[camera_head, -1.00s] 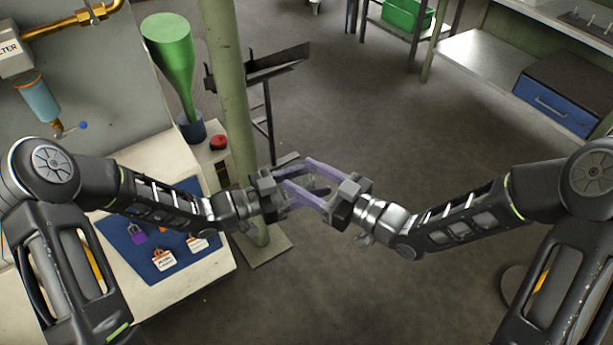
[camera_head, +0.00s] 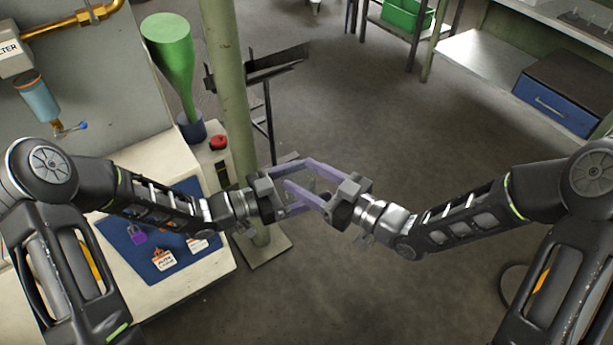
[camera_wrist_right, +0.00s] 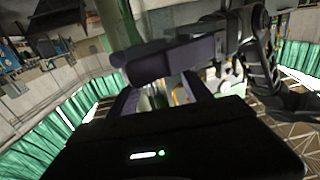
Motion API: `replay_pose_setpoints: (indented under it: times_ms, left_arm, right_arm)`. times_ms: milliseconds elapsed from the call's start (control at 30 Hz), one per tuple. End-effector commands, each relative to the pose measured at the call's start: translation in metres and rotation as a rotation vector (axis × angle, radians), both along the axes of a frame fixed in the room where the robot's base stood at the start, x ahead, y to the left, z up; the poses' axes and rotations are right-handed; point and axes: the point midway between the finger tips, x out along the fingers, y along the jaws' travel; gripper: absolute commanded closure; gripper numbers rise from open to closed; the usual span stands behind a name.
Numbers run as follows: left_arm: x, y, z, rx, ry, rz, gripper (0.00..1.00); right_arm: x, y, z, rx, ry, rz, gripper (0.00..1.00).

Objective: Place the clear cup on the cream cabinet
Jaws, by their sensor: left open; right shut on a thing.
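My two grippers meet in the middle of the head view, their purple fingers overlapping. My right gripper (camera_head: 300,174) is shut on a faint see-through thing, which looks like the clear cup (camera_head: 308,187). The cup is mostly hidden by the fingers, so its outline and tilt are unclear. My left gripper (camera_head: 296,188) is open, its fingers on either side of the same spot; I cannot tell if they touch the cup. The cream cabinet (camera_head: 164,157) stands at the left below my left arm, its top partly hidden by that arm.
A green post (camera_head: 229,80) rises just behind my left gripper. The floor (camera_head: 400,130) at centre right is clear.

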Motion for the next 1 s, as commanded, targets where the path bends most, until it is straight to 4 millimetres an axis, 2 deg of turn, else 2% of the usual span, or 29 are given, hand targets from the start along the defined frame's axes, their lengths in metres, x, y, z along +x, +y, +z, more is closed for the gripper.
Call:
replay_pose_setpoints:
  times_ms: [167, 500, 600, 733, 1000]
  left_arm:
    - [-0.01, 0.022, 0.0, 0.002, 0.001, 0.003, 0.17]
    - [-0.041, 0.083, 0.0, 0.001, 0.0, 0.003, 0.17]
    - [-0.048, 0.094, 0.0, 0.001, 0.0, 0.001, 0.17]
    - [-0.052, 0.101, 0.0, 0.0, 0.001, 0.001, 0.17]
    - [-0.052, 0.102, 0.0, 0.0, 0.001, -0.001, 0.17]
  right_arm:
    - [0.0, 0.0, 0.0, 0.0, 0.0, 0.0, 0.83]
    - [0.0, 0.0, 0.0, 0.0, 0.0, 0.0, 0.83]
    - [0.0, 0.0, 0.0, 0.0, 0.0, 0.0, 0.83]
    - [0.0, 0.0, 0.0, 0.0, 0.0, 0.0, 0.83]
    - [0.0, 0.0, 0.0, 0.0, 0.0, 0.0, 0.83]
